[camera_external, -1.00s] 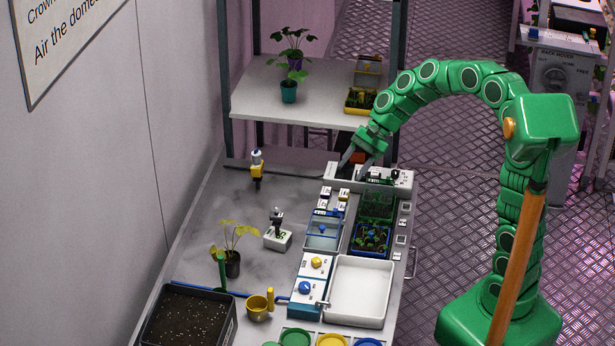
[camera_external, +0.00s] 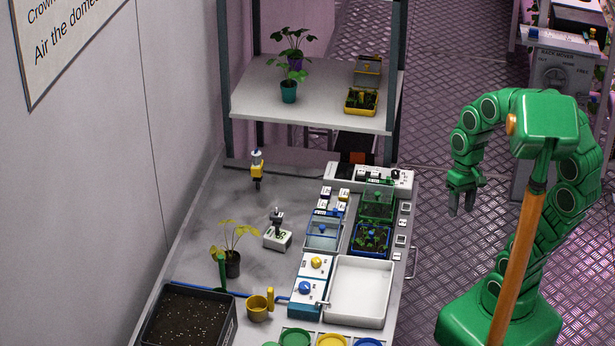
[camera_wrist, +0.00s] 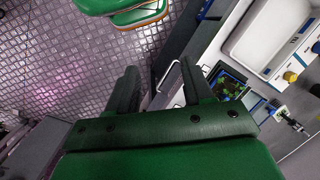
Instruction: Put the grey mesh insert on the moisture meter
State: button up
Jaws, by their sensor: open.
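My gripper (camera_external: 463,203) hangs over the metal floor to the right of the bench, pointing down. It is open and empty. In the wrist view its two dark fingers (camera_wrist: 158,88) stand apart with floor and the bench edge between them. A yellow-and-white device with a dark tip (camera_external: 257,168) stands at the back left of the bench. A small white box with a dark upright part (camera_external: 278,238) stands mid-bench. I cannot tell which of these is the moisture meter. I cannot make out the grey mesh insert for sure.
Covered seedling trays (camera_external: 372,239), a white basin (camera_external: 360,290) and a white control strip (camera_external: 368,178) fill the bench's right side. A potted plant (camera_external: 232,264), a soil tray (camera_external: 188,318) and a yellow mug (camera_external: 258,306) stand left. The back-left bench has clear room.

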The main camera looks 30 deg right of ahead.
jog(key=s+d+n+h, duration=0.1)
jog(key=s+d, duration=0.3)
jog(key=shift+s+d+f, duration=0.25)
jog(key=shift+s, duration=0.1)
dwell(0.9)
